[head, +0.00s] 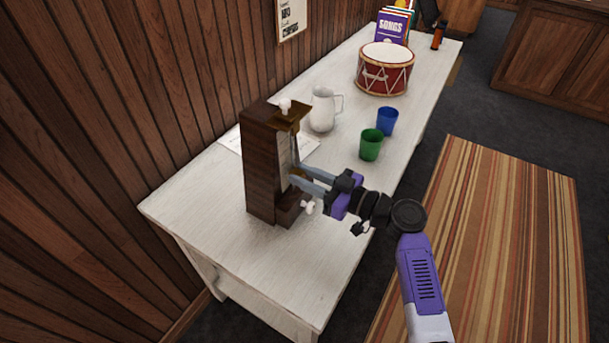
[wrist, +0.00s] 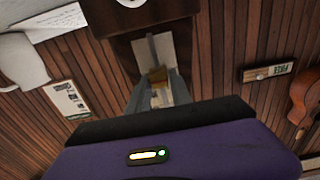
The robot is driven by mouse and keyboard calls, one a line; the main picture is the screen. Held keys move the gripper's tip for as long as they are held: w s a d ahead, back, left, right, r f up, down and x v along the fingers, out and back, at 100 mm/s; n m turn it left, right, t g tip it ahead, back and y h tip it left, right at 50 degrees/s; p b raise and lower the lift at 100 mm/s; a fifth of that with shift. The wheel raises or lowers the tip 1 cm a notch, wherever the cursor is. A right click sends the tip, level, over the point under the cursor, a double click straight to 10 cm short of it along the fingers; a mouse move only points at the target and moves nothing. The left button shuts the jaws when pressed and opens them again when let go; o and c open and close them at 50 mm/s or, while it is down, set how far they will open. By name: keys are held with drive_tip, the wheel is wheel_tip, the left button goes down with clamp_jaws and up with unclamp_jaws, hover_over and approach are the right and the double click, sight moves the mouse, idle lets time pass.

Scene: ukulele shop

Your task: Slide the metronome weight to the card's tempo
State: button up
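The metronome (head: 262,165) is a tall dark wooden box upright on the white table, with a white knob on top and another low on its side. Its front has a pale scale plate (wrist: 146,48) with a grey rod. A small brass weight (wrist: 157,75) sits on the rod. My gripper (head: 294,172) reaches to the metronome's front from the right. Its two grey fingers stand apart, one on each side of the weight; whether they press on it I cannot tell. A white sheet (head: 231,139) lies behind the metronome, partly hidden. Its writing is too small to read.
A white pitcher (head: 323,109), a green cup (head: 371,146) and a blue cup (head: 387,121) stand beyond the metronome. A red drum (head: 385,74) and song books (head: 391,27) are farther back. The table's near end (head: 240,262) is clear. A plank wall runs along the left.

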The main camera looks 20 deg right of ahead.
clamp_jaws()
idle(1.1)
